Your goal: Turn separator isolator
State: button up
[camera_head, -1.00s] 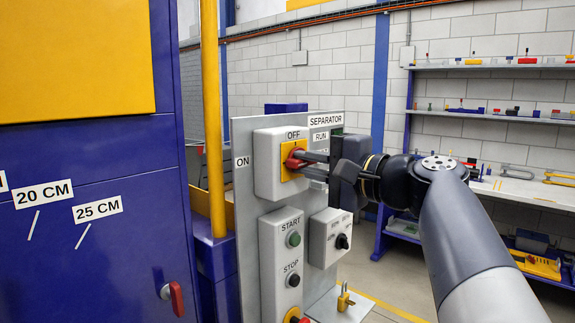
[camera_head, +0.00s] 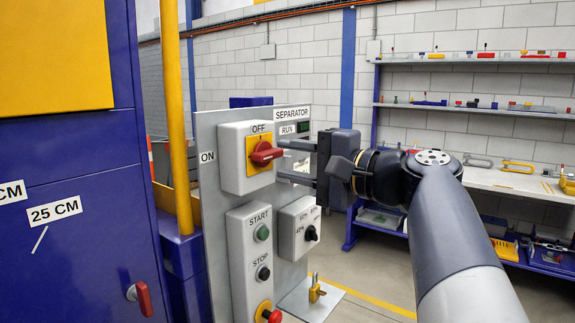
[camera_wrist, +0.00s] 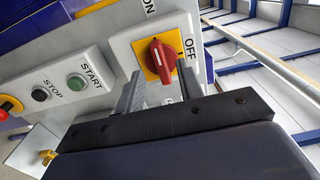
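The separator isolator is a red rotary handle (camera_head: 265,153) on a yellow plate (camera_head: 253,165), mounted on a light grey box (camera_head: 232,178). OFF is marked above it and ON to its left. The handle lies about horizontal, in line with ON. In the wrist view the red handle (camera_wrist: 164,66) shows between my fingertips, with a gap on each side. My gripper (camera_head: 281,160) is open, its fingers one above the other in the head view, close to the handle's right. Whether the fingertips overlap the handle in depth is hard to tell.
Below are a START/STOP box (camera_head: 250,245) with a red knob and a small box with a black dial (camera_head: 300,228). A dark green RUN lamp (camera_head: 303,126) is above. A brass padlock (camera_head: 316,290) is at the panel foot. A blue cabinet (camera_head: 75,165) stands left; shelves are at right.

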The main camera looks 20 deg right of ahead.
aim_at(272, 157)
jog(key=v, duration=0.6)
jog(key=shift+s+d, duration=0.25)
jog(key=shift+s, duration=0.05)
jog(key=shift+a, duration=0.1)
jog(key=shift+x, duration=5.35)
